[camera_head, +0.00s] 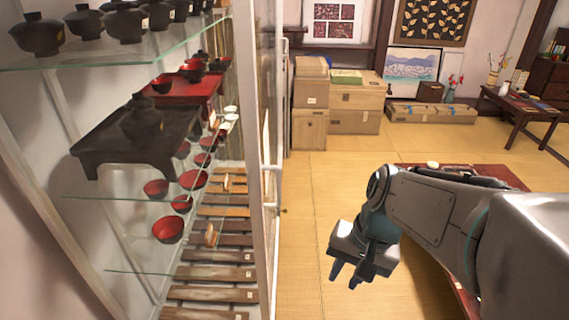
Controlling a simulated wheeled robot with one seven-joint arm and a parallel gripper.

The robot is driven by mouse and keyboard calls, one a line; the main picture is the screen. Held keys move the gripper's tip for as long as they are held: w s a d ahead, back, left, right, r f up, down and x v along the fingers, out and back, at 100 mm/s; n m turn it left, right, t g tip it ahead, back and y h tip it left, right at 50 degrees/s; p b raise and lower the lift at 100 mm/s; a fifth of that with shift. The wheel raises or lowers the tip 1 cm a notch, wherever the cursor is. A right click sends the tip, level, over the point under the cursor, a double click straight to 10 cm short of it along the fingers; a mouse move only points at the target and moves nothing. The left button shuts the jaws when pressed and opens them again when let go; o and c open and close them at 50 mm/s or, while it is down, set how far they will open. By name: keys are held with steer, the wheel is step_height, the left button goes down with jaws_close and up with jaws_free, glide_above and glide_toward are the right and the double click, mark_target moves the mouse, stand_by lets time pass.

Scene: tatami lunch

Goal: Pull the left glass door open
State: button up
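A glass-fronted cabinet with a white frame fills the left side, seen at a steep angle. The door (268,190) appears as a narrow, nearly edge-on white frame, so I cannot tell whether it is fully shut. A slim white vertical handle bar (285,105) stands along its right edge. A second glass door cannot be clearly made out. My gripper (344,281) is to the right of the door, pointing down and apart from it. Its two fingers are spread with a gap between them, and nothing is held.
Glass shelves (110,52) inside the cabinet hold dark and red lacquer bowls. Wooden boxes (355,103) stand behind. A low red table (500,176) is partly hidden behind my arm. Open tatami floor (318,190) lies between the cabinet and my gripper.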

steer(key=w+a+m+g+y, duration=0.2)
steer(key=w+a+m+y, duration=0.1)
steer(key=w+m+y, duration=0.2)
steer(key=m+t+y+p, duration=0.2)
steer(key=m+t+y, duration=0.4)
steer(key=m+y, duration=0.5)
glide_toward(279, 201)
steer(key=d+r+h, duration=0.1)
steer(key=d+r, duration=0.2)
steer(key=r, duration=0.2)
steer(key=shift+m, duration=0.4)
steer(key=p+x, duration=0.1)
steer(key=x, duration=1.2)
steer(key=shift+s+f+p, duration=0.1)
steer(key=shift+s+p, duration=0.05)
steer(key=shift+p, duration=0.25)
jaws_close()
